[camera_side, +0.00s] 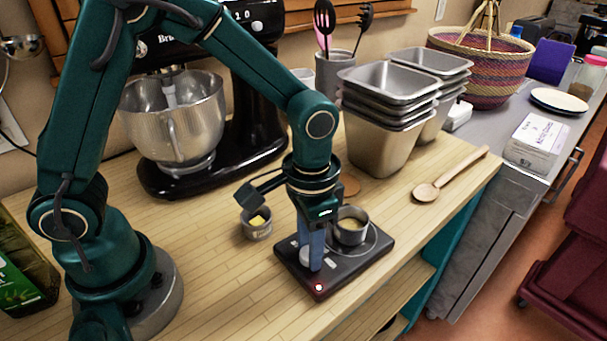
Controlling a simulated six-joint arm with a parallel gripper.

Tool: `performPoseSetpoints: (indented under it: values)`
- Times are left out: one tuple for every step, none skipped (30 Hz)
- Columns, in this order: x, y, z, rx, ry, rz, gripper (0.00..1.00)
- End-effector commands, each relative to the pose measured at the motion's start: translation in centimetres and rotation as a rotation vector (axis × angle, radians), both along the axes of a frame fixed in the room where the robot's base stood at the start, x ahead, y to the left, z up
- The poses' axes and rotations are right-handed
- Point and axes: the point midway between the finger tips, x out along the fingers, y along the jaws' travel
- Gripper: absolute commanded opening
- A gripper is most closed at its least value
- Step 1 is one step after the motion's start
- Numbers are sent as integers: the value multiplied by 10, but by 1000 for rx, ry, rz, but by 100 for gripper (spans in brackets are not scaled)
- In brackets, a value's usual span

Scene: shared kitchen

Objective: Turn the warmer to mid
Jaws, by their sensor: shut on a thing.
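The warmer (345,268) is a flat black unit on the wooden counter, with a round plate and a lit red light (319,287) at its front corner. A small metal cup (350,236) stands on the plate. My gripper (311,260) points straight down over the warmer's front left part, its blue fingers shut on the pale knob (304,256). The fingers hide much of the knob, so its setting cannot be read.
A small tin (257,229) with something yellow in it stands left of the warmer. A stand mixer (180,115) is behind. Stacked metal pans (382,150) and a wooden spoon (450,175) lie beyond the warmer to the right. The front counter is clear.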

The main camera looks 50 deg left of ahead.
Motion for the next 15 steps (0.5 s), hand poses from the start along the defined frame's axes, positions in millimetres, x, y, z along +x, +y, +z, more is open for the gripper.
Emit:
performPoseSetpoints:
  values:
    - [0,0,0,-2,-2,-25,0]
    - [0,-1,0,-2,-2,-41,0]
    - [0,-1,0,-2,-2,-60,0]
    - [0,-1,0,-2,-2,-73,0]
    - [0,-1,0,-2,-3,-85,0]
    - [1,-1,0,-2,-3,-100,0]
    - [1,-1,0,-2,-3,-108,0]
    - [1,-1,0,-2,-3,-117,0]
    - [1,-1,0,-2,-3,-127,0]
    - [1,-1,0,-2,-3,-133,0]
    - [1,-1,0,-2,-3,-138,0]
    - [1,-1,0,-2,-3,-143,0]
    - [1,-1,0,-2,-3,-147,0]
    - [1,-1,0,-2,-3,-150,0]
    - [1,-1,0,-2,-3,-153,0]
